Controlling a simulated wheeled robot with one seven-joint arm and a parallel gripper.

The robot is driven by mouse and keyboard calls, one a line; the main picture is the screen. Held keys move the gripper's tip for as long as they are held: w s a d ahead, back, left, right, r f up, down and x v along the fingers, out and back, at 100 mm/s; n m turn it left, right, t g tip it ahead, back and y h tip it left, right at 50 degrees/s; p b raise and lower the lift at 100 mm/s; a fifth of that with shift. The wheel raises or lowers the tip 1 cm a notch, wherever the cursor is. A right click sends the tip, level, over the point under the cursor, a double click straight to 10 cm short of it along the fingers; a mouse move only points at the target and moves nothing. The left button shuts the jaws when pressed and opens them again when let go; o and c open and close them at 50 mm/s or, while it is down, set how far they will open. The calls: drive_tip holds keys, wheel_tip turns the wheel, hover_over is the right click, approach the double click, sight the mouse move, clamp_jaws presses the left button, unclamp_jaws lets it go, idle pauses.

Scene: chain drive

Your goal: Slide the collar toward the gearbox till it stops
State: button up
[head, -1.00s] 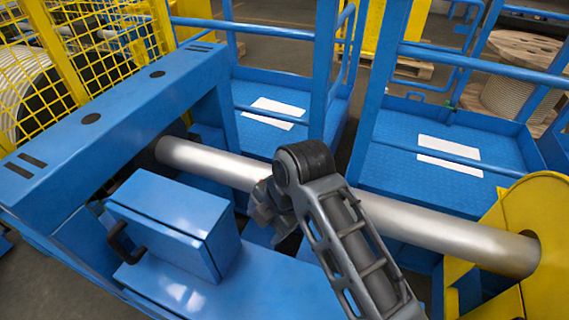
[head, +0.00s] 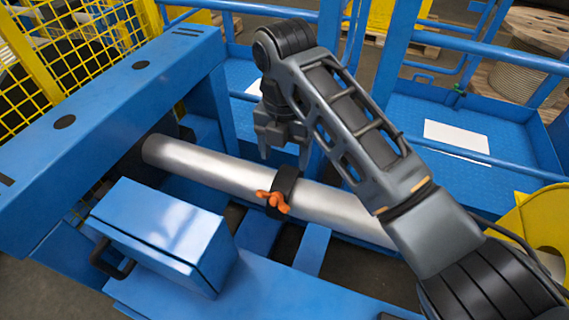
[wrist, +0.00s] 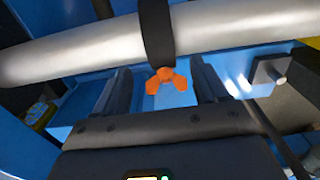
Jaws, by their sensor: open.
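The collar (head: 286,186) is a black band around the silver shaft (head: 215,171), with an orange wing knob (head: 272,202) on its near side. It sits right of the middle of the visible shaft. My gripper (head: 284,158) hangs with its fingers pointing down, just above the collar in the head view, open and empty. In the wrist view the collar (wrist: 156,35) crosses the shaft (wrist: 75,53), and the orange knob (wrist: 166,79) shows between the two spread fingers. The fingers look apart from the collar. I cannot tell which housing is the gearbox.
A blue box (head: 160,230) with a black handle stands in front of the shaft. A yellow housing (head: 540,225) is at the right. Blue railings (head: 495,55) and platforms lie behind. The shaft left of the collar is clear.

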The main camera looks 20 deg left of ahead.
sight(285, 178)
wheel_tip(285, 178, down, 7)
drive_tip(key=shift+r+p, duration=0.1)
drive_tip(key=shift+p, duration=0.2)
clamp_jaws()
idle(0.7)
